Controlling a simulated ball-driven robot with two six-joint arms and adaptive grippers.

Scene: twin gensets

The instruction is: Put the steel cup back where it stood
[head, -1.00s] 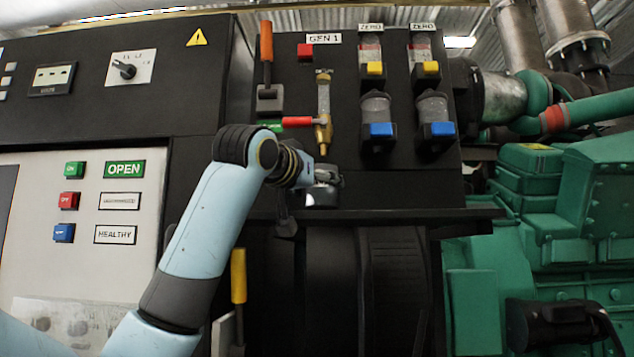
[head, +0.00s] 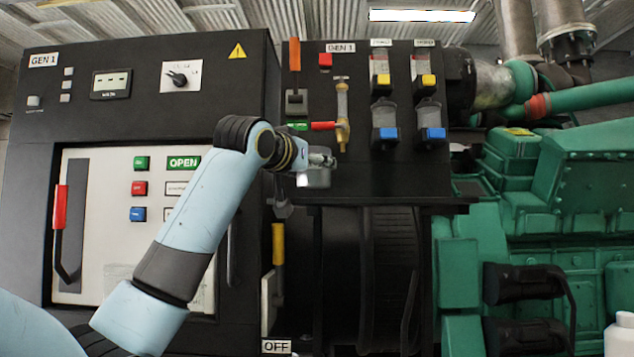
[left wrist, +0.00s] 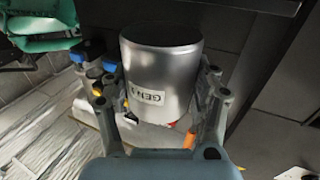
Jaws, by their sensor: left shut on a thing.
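The steel cup (head: 315,179) is in front of the black GEN 1 dispensing panel, below and a little left of the brass tap with the red lever (head: 342,127). My left gripper (head: 322,160) is shut on it. In the left wrist view the silver cup (left wrist: 160,65) sits between the two fingers of my left gripper (left wrist: 160,90), with an upside-down GEN label on its side. The black ledge (head: 400,199) is below the cup; I cannot tell whether they touch. My right gripper is not in view.
Two dispensers with yellow and blue buttons (head: 384,137) are on the panel right of the tap. A yellow-handled lever (head: 278,245) hangs below my left gripper. The green engine (head: 560,190) fills the right, and a white bottle (head: 620,335) stands at the lower right.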

